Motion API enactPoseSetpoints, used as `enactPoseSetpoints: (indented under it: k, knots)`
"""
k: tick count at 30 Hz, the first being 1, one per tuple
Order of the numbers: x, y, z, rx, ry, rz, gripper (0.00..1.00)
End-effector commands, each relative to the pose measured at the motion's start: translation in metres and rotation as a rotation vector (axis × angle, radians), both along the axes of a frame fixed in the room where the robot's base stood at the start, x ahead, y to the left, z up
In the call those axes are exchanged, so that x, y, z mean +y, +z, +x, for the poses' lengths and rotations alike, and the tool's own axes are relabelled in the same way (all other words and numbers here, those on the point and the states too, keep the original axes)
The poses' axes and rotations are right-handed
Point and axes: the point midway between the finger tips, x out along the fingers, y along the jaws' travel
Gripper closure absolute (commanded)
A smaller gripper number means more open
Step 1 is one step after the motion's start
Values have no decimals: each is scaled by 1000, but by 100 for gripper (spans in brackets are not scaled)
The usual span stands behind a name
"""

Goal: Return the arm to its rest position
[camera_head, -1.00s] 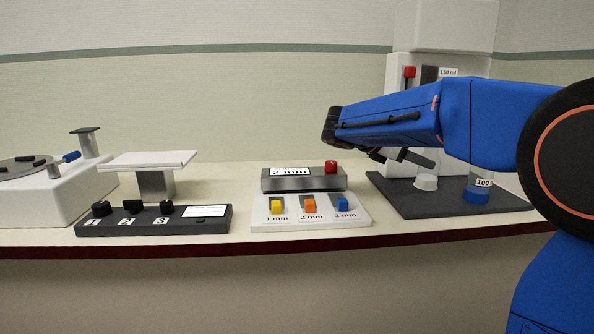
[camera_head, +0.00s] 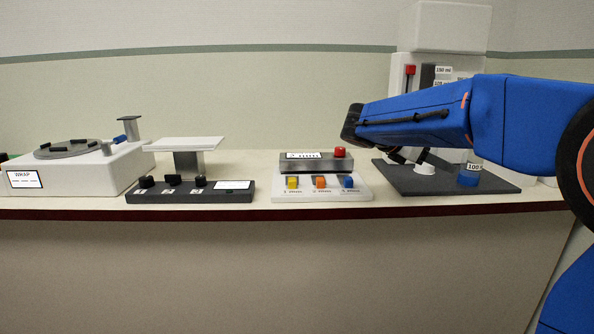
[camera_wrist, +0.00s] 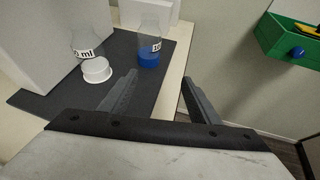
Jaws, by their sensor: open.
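My gripper (camera_wrist: 158,95) shows in the wrist view with its two fingers spread apart and nothing between them. It points toward the right end of the counter (camera_head: 240,163), beside a dark mat (camera_wrist: 40,100). The fingers (camera_head: 410,158) show only partly below the arm there.
A green bin (camera_wrist: 285,40) is at right.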

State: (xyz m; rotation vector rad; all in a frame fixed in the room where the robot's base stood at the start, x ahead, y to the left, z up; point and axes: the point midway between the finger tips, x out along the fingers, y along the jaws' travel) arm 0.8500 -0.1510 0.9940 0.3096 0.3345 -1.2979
Motion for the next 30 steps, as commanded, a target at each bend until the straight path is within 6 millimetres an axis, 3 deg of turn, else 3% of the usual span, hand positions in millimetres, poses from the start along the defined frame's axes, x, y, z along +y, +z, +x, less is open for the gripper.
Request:
enactPoseSetpoints:
  k: [14, 22, 30]
  knots:
    - [-13, -31, -62, -154, -104, 220, 44]
    - [-15, -75, -140, -354, -283, 496, 44]
    - [4, -128, -225, -591, -558, 809, 44]
